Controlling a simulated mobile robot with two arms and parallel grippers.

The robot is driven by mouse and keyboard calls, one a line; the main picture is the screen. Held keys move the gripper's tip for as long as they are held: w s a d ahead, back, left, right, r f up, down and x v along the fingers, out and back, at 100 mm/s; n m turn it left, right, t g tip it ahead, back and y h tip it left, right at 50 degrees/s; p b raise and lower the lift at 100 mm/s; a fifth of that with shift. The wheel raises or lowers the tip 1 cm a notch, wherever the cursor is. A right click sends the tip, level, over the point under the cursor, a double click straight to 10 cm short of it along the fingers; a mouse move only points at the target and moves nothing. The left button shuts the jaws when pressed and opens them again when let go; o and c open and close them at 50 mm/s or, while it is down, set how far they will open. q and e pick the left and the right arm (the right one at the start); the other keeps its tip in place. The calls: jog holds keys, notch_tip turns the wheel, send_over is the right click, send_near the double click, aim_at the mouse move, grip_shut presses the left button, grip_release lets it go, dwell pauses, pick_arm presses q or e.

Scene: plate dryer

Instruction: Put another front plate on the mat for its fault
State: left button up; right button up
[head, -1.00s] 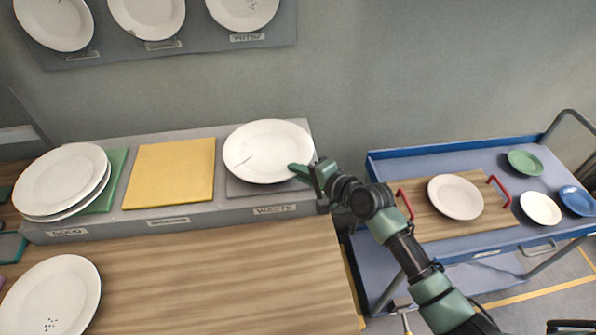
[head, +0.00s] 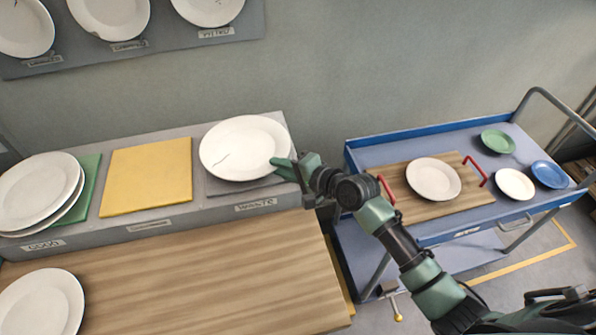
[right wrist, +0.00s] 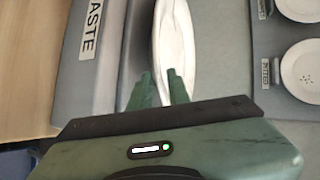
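A white plate with a dark crack line (head: 245,148) lies over the grey mat (head: 228,187) above the WASTE label. My right gripper (head: 283,166) is at its right rim. In the right wrist view the plate (right wrist: 174,45) shows nearly edge-on, its rim between the close-set fingers (right wrist: 162,88), which look shut on it. The yellow mat (head: 147,175) is bare. Several stacked white plates (head: 38,190) cover most of the green mat (head: 88,200) at the GOOD label. Another white plate (head: 40,305) lies on the front wooden surface, cut off by the frame. My left gripper is out of view.
A wall board (head: 150,50) carries sample plates above the grey shelf (head: 180,218). The wooden counter (head: 200,275) is mostly clear. At right, a blue trolley (head: 365,155) holds a red-handled wooden tray (head: 478,196) with a plate, and small green, white and blue dishes.

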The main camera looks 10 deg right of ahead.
jog(key=b+v, duration=0.1)
jog(key=v, duration=0.9)
jog(key=shift+s, duration=0.2)
